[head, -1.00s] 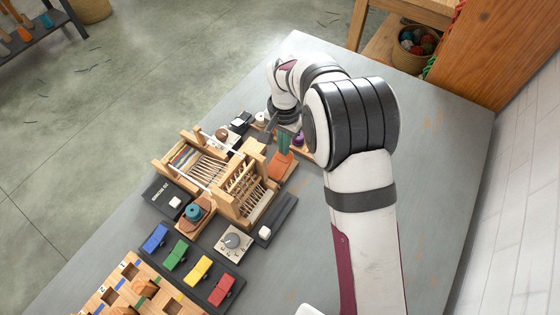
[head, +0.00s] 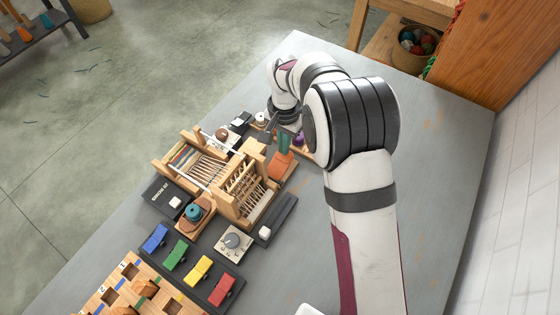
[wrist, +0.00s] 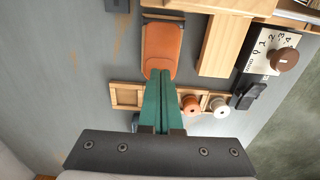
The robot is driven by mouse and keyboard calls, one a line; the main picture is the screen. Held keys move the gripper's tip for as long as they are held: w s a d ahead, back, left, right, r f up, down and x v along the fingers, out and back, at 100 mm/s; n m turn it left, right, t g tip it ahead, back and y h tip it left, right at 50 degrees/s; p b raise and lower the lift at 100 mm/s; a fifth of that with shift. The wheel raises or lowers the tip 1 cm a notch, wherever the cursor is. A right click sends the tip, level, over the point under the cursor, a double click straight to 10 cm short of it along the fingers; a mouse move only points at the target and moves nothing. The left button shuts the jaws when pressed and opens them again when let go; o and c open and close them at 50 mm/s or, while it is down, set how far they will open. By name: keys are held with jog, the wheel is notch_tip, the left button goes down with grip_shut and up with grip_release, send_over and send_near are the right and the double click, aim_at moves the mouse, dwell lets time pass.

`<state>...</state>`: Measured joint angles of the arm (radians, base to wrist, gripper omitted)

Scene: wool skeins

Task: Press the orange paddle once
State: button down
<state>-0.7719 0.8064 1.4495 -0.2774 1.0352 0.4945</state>
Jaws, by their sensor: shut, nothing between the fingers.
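The orange paddle (wrist: 162,45) is a rounded flat tab in the upper middle of the wrist view. It also shows in the head view (head: 279,167), beside the small wooden loom, partly behind my gripper. My gripper (wrist: 160,73) has green fingers closed together with nothing between them. Their tips overlap the paddle's near end in the wrist view. In the head view my gripper (head: 284,152) points down at the paddle. I cannot tell whether the tips touch it.
The wooden loom (head: 238,190) stands close to the paddle. A wooden tray (wrist: 128,95) with spools (wrist: 190,104) lies under the fingers. A dial with a brown knob (wrist: 285,59) is at the right. Coloured pedals (head: 198,269) sit at the front. Bare table lies right of the loom.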

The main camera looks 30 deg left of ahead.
jog(key=shift+f, duration=0.1)
jog(key=shift+f, duration=1.6)
jog(key=shift+r, duration=4.05)
